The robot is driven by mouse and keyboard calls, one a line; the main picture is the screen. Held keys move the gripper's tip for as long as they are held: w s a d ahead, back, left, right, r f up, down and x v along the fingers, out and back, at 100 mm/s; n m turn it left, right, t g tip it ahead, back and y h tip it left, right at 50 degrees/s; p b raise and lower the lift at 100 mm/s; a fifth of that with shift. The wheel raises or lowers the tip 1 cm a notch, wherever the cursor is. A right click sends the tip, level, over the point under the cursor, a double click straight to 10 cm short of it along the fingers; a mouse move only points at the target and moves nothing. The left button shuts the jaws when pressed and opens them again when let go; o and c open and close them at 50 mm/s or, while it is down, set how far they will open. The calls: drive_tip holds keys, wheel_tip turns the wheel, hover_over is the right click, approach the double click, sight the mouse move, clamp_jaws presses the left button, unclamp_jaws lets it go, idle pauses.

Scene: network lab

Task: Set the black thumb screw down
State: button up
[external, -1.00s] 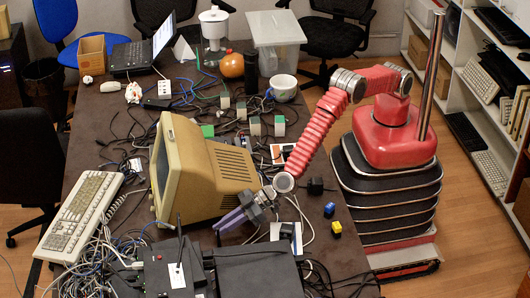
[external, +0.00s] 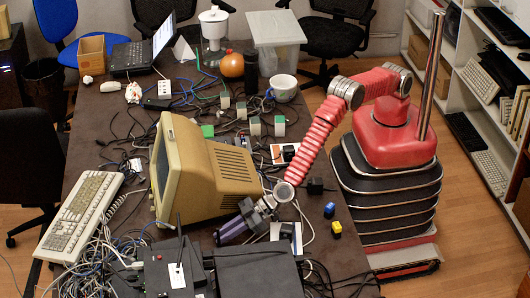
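My gripper (external: 219,238) hangs low over the dark table, just in front of the beige monitor (external: 205,175) and behind the black boxes at the near edge. Its long dark purple fingers point to the left and slightly down. The fingers look close together, but the gap between them cannot be made out. I cannot pick out the black thumb screw in this view. It is too small to see or hidden by the fingers.
Black equipment boxes (external: 255,272) and tangled cables (external: 90,265) crowd the near end. A cream keyboard (external: 80,217) lies at left. Little bare table shows around my gripper.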

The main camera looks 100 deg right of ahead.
drive_tip(key=o, duration=0.4)
drive_tip(key=shift+o, duration=0.2)
drive_tip(key=shift+r, duration=0.15)
drive_tip(key=shift+v, duration=6)
